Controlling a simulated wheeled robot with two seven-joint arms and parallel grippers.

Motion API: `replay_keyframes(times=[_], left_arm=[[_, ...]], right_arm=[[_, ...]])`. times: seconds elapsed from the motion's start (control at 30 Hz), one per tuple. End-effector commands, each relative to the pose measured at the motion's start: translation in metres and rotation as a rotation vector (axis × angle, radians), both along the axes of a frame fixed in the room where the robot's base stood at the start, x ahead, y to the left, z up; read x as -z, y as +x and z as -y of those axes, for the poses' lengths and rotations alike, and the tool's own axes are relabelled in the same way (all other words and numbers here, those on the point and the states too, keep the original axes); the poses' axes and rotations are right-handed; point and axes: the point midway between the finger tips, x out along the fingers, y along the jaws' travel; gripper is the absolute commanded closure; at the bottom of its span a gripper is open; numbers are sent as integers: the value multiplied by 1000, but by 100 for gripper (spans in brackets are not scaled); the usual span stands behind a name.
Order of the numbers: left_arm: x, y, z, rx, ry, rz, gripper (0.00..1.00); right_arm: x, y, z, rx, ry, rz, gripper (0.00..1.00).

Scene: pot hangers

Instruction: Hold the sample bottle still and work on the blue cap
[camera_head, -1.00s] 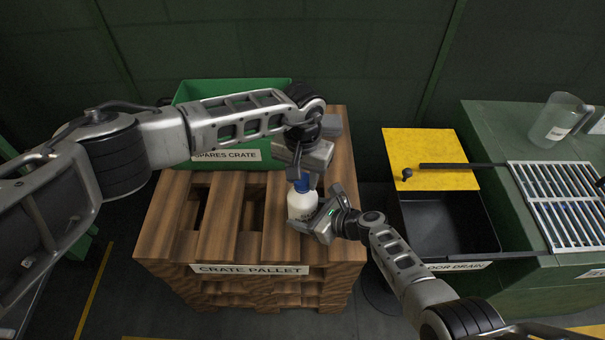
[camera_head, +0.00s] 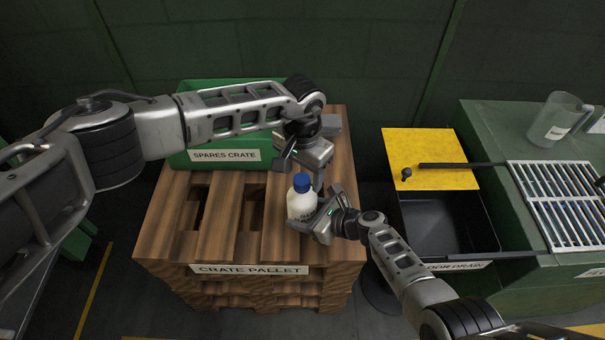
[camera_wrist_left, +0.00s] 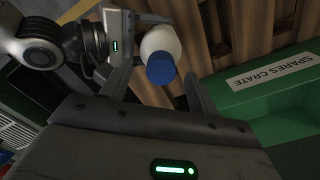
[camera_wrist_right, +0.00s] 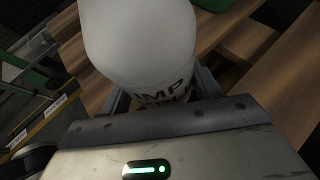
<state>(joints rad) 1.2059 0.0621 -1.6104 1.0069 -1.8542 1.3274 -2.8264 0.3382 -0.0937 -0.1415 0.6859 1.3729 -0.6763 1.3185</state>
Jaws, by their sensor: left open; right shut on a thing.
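The white sample bottle (camera_head: 301,206) stands upright on the crate pallet, near its right side. Its blue cap (camera_head: 302,182) sits on top. My right gripper (camera_head: 306,222) is shut on the bottle's body from the right; the right wrist view shows the white bottle (camera_wrist_right: 140,45) between its fingers, with part of the printed label in sight. My left gripper (camera_head: 303,178) is open just above and behind the bottle. In the left wrist view the blue cap (camera_wrist_left: 160,69) shows between the spread fingers, and neither finger appears to touch it.
The crate pallet (camera_head: 225,235) has open slots between its slats. The green spares crate (camera_head: 185,158) stands behind at the left. To the right are a black drain basin (camera_head: 445,225), a yellow panel (camera_head: 420,150) and a bench with a metal rack (camera_head: 560,195) and a clear jug (camera_head: 555,120).

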Motion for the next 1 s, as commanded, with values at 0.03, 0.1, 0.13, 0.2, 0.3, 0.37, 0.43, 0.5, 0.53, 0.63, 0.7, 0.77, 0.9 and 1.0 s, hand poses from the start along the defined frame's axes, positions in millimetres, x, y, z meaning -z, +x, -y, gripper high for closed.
replay_keyframes(times=[0.03,0.1,0.13,0.2,0.3,0.37,0.43,0.5,0.53,0.63,0.7,0.77,0.9,1.0], left_arm=[[-10,1,-1,0,0,4,40],[-24,1,0,2,-2,5,40],[-31,1,0,2,-2,4,40],[-46,1,0,1,-1,4,40],[-68,0,0,2,0,4,40],[-79,0,0,1,-2,3,40],[-90,0,0,1,-1,3,40],[-98,0,0,1,-2,1,40],[-101,0,0,1,-2,1,40],[-106,0,0,1,0,0,40],[-108,-1,0,1,-1,-1,40],[-108,-1,0,1,-1,-1,40],[-108,-1,0,1,-1,-1,40],[-107,-1,1,-8,-2,-1,43]], right_arm=[[1,-1,0,-1,-1,-1,78],[1,0,0,0,-1,-1,78],[1,0,0,-1,-1,-1,78],[1,0,0,0,-1,-1,78],[1,-1,0,0,-1,-1,78],[1,-1,0,0,-1,-1,78],[1,-1,0,0,-1,-1,78],[1,-1,0,0,-1,-1,78],[1,-1,0,0,-1,-1,78],[1,0,0,0,-1,-1,78],[1,0,0,0,-1,-1,78],[1,0,0,0,-1,-1,78],[1,0,0,0,-1,-1,78],[1,-1,0,0,-1,-1,78]])
